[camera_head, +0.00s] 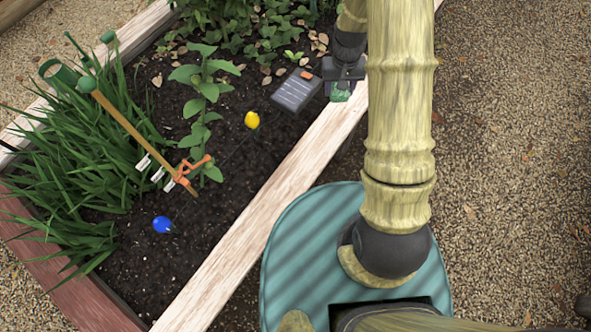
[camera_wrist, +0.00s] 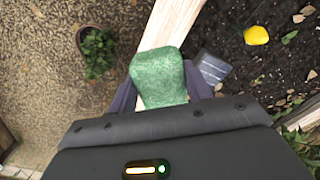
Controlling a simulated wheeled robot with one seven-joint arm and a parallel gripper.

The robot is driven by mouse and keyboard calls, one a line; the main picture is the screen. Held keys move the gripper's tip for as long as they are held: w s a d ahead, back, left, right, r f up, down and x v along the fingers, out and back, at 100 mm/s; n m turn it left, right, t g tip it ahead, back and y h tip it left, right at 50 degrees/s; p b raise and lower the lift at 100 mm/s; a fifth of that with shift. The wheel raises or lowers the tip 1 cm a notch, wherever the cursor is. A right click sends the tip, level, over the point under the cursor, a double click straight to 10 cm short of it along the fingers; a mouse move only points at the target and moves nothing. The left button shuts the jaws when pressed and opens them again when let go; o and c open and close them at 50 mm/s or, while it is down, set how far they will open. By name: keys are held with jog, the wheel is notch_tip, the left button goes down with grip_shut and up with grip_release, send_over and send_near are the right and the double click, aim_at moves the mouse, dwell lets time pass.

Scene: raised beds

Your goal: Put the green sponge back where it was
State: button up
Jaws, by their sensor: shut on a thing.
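The green sponge (camera_wrist: 158,77) is a speckled green block held between the two dark fingers of my gripper (camera_wrist: 161,88) in the wrist view. In the head view, my gripper (camera_head: 342,84) is at the top, right of centre, with a small part of the sponge (camera_head: 340,94) showing below it. The gripper is shut on the sponge, over or beside the pale wooden edge (camera_head: 285,181) of the raised bed. I cannot tell whether the sponge touches the wood. The fingers hide part of it.
A small solar panel (camera_head: 296,92) stands in the soil just left of my gripper. A yellow object (camera_head: 252,119), a blue ball (camera_head: 162,224) and leafy plants (camera_head: 203,90) are in the bed. A potted plant (camera_wrist: 97,52) stands on the gravel (camera_head: 510,170), which is mostly clear.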

jog(key=shift+f, duration=0.1)
jog(key=shift+s+f+n, duration=0.15)
jog(key=shift+f+n, duration=0.2)
jog(key=shift+n, duration=0.05)
jog(key=s+a+f+n+b, duration=0.2)
jog(key=f+n+b, duration=0.1)
jog(key=f+n, duration=0.25)
jog(key=s+a+f+n+b, duration=0.2)
jog(key=f+n+b, duration=0.1)
jog(key=f+n, duration=0.3)
jog(key=n+b, duration=0.5)
jog(key=n, duration=1.1)
send_over(301, 167)
notch_tip(301, 167, down, 7)
jog(key=shift+a, duration=0.1)
jog(key=shift+f+b, duration=1.3)
jog(key=shift+f, duration=1.85)
jog(key=shift+f+b, duration=0.7)
jog(key=shift+f, duration=1.2)
